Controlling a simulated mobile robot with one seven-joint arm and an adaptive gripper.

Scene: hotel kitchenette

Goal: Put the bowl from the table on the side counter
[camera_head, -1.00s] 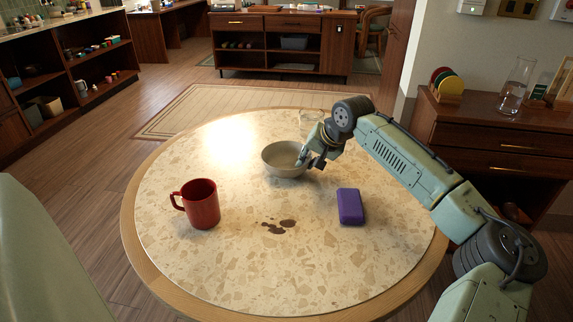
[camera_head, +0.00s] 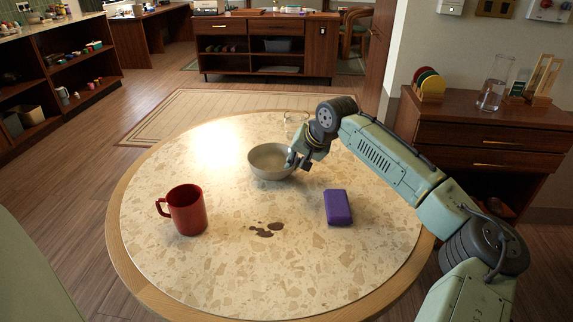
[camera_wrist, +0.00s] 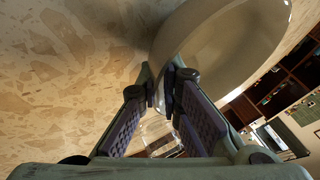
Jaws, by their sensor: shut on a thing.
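The bowl (camera_head: 268,165) is light grey-beige and stands near the far side of the round speckled table (camera_head: 190,265). My gripper (camera_head: 297,161) is at the bowl's right side. In the wrist view, my gripper (camera_wrist: 165,88) is shut on the rim of the bowl (camera_wrist: 225,50), with one finger inside and one outside. I cannot tell whether the bowl touches the table or is slightly above it. A dark wooden side counter (camera_head: 545,116) stands at the right by the wall.
A red mug (camera_head: 187,210) stands at the left of the table and a purple block (camera_head: 338,207) lies at the right. A dark spill (camera_head: 266,230) is between them. The counter holds coloured discs (camera_head: 430,84), a glass carafe (camera_head: 493,84) and a wooden rack (camera_head: 541,78). Its front part looks clear.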

